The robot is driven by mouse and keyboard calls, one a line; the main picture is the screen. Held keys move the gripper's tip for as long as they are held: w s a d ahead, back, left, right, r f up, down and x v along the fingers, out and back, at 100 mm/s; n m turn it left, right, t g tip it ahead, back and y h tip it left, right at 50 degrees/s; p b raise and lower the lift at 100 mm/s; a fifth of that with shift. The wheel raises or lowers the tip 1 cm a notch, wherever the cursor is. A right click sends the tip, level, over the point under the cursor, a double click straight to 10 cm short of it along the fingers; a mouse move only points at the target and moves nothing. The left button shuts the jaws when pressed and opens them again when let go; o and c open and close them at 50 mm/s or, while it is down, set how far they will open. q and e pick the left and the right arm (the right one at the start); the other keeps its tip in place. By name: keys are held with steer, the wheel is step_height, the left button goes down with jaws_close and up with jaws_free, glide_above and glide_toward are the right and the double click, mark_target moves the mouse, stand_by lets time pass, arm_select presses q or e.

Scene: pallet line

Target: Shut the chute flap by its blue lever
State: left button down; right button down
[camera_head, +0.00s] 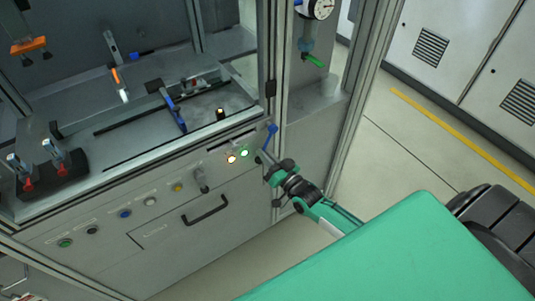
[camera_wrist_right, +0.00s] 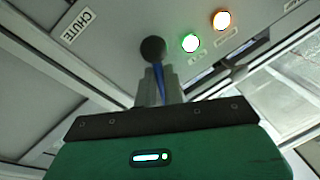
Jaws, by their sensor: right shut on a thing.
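The blue lever (camera_head: 271,131) is at the right end of the machine's front panel. In the head view its upper end points up and to the right. My right gripper (camera_head: 263,156) is at the lever, shut on it. In the right wrist view a strip of the blue lever (camera_wrist_right: 161,82) shows between the fingers (camera_wrist_right: 161,88), with a dark round knob (camera_wrist_right: 153,48) just beyond them. A CHUTE label (camera_wrist_right: 77,25) is on the panel at the upper left there. I cannot make out the flap itself. My left gripper is not in view.
A lit green lamp (camera_head: 244,153) and a lit orange lamp (camera_head: 231,159) sit just left of the lever. A black handle (camera_head: 205,211) and several buttons are further left. A metal frame post (camera_head: 345,120) stands to the right. Open floor (camera_head: 405,150) lies beyond it.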

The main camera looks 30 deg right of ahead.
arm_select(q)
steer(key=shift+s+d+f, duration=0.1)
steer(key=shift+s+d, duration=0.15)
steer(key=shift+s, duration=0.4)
arm_select(e)
steer(key=shift+a, duration=0.1)
